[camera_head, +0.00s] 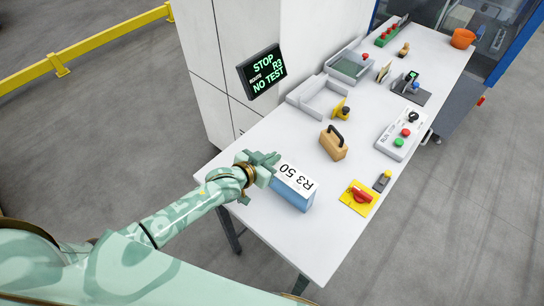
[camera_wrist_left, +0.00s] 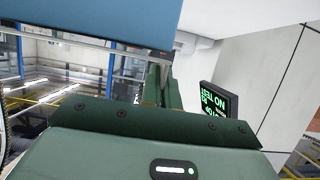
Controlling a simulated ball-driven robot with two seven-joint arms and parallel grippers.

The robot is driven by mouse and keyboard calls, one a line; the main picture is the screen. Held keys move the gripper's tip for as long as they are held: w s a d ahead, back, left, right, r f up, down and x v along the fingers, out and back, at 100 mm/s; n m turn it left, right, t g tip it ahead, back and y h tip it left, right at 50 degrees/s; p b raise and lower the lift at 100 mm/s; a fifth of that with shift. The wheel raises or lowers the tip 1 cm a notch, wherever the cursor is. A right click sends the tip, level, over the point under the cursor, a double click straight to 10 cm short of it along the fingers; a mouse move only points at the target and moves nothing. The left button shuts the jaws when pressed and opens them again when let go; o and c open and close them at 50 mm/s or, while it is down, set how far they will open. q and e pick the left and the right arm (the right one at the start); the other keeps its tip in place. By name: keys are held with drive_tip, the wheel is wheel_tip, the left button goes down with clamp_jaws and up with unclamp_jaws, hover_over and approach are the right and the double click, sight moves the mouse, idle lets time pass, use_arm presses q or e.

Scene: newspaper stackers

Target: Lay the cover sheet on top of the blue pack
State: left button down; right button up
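The blue pack (camera_head: 290,196) stands on the white table near its left end. The white cover sheet (camera_head: 296,179), printed "R3 50", lies over the pack's top and looks lined up with it. My left gripper (camera_head: 274,160) is at the pack's far left corner, close to the sheet's edge. In the left wrist view the pack's blue side (camera_wrist_left: 85,18) fills the upper left, with a thin grey edge along it. The left fingers (camera_wrist_left: 163,88) are close together there; whether they pinch the sheet's edge is unclear. My right gripper is out of view.
A wooden block with a black handle (camera_head: 334,145), a yellow plate with a red knob (camera_head: 360,196) and a button box (camera_head: 402,135) stand to the right. Grey trays (camera_head: 318,100) line the back. A display (camera_head: 262,71) hangs behind. The near table front is clear.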

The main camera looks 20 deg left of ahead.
use_arm(q)
drive_tip(key=shift+f, duration=0.35)
idle(0.5)
drive_tip(key=c, duration=1.6)
unclamp_jaws()
drive_tip(key=p+v, duration=0.1)
drive_tip(key=v, duration=1.5)
drive_tip(key=shift+s+a+p, duration=0.1)
drive_tip(key=shift+s+p, duration=0.1)
drive_tip(key=shift+p, duration=0.2)
